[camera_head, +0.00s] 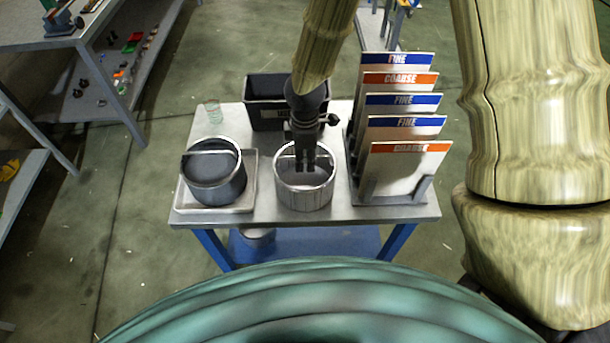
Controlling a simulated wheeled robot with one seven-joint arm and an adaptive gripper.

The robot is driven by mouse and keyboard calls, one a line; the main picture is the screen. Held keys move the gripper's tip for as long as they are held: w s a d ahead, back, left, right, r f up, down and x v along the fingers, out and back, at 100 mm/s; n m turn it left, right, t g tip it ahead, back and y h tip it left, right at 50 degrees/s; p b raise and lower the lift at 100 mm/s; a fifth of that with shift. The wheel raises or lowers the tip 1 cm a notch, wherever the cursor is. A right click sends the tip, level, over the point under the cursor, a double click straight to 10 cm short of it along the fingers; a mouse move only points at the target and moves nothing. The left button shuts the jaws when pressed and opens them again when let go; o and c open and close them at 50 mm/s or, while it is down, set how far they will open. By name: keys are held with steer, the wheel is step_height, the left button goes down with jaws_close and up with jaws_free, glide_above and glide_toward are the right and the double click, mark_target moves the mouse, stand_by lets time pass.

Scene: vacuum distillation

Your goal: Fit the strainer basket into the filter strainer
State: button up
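Two round baskets with a bar across the top stand on the table. The middle one (304,197) is pale metal with ribbed sides. The left one (218,186) is darker grey and sits in a shallow metal tray (214,208). My gripper (306,167) points down over the middle basket, its fingertips within the rim outline, at the bar. The fingers look close together, but whether they grip the bar is unclear. The middle basket appears to rest on the table. I cannot make out a filter strainer housing in this view.
A rack (388,199) of upright panels marked FINE and COARSE stands close right of my gripper. The table's front edge (300,220) is near the baskets.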

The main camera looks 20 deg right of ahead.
steer(key=shift+f, duration=0.25)
stand_by(0.4)
jaws_close()
